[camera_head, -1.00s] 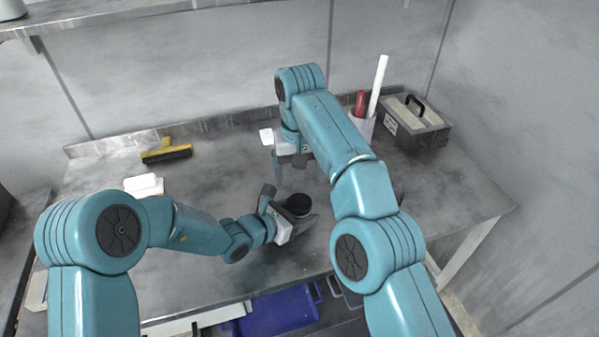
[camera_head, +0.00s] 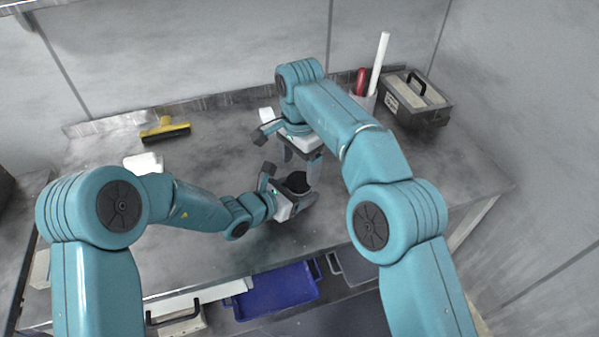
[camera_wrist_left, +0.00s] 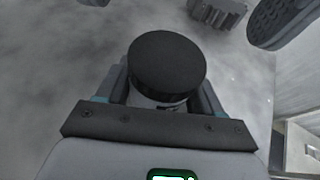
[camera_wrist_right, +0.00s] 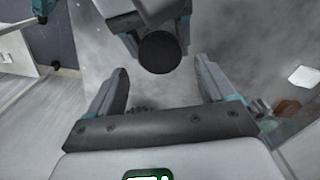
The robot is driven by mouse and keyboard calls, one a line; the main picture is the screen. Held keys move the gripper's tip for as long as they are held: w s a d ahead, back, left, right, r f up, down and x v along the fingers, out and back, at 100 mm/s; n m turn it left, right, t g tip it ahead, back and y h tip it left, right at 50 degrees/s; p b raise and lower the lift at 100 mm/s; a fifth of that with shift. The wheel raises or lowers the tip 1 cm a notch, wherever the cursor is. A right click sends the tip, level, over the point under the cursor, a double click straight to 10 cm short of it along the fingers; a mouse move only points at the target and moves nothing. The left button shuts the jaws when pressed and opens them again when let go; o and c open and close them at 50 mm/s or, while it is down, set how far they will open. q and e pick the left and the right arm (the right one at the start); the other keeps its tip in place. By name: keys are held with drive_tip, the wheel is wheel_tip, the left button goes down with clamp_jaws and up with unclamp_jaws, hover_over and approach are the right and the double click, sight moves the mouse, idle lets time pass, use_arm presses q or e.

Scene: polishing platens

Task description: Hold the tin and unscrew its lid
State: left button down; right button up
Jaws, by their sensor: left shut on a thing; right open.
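The tin has a round black lid (camera_head: 296,182) and stands on the grey workbench (camera_head: 215,160). My left gripper (camera_head: 292,194) is shut around the tin's body from the side. In the left wrist view the lid (camera_wrist_left: 167,65) rises above the fingers, and a light strip of the tin (camera_wrist_left: 158,99) shows below it. My right gripper (camera_head: 301,164) is open and empty, just above and behind the tin. In the right wrist view the lid (camera_wrist_right: 160,52) lies beyond the gap between its two spread fingers (camera_wrist_right: 162,70), seemingly untouched.
A yellow-handled brush (camera_head: 166,130) and a white block (camera_head: 144,163) lie on the left of the bench. A cup with a white roll (camera_head: 378,62) and a red item (camera_head: 361,80) stands by a grey toolbox (camera_head: 414,98) at back right. A blue bin (camera_head: 277,292) is below the front edge.

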sight(299, 180)
use_arm(q)
drive_tip(key=shift+f, duration=0.1)
use_arm(e)
drive_tip(key=shift+f, duration=2.25)
drive_tip(key=c, duration=1.1)
drive_tip(key=o, duration=1.2)
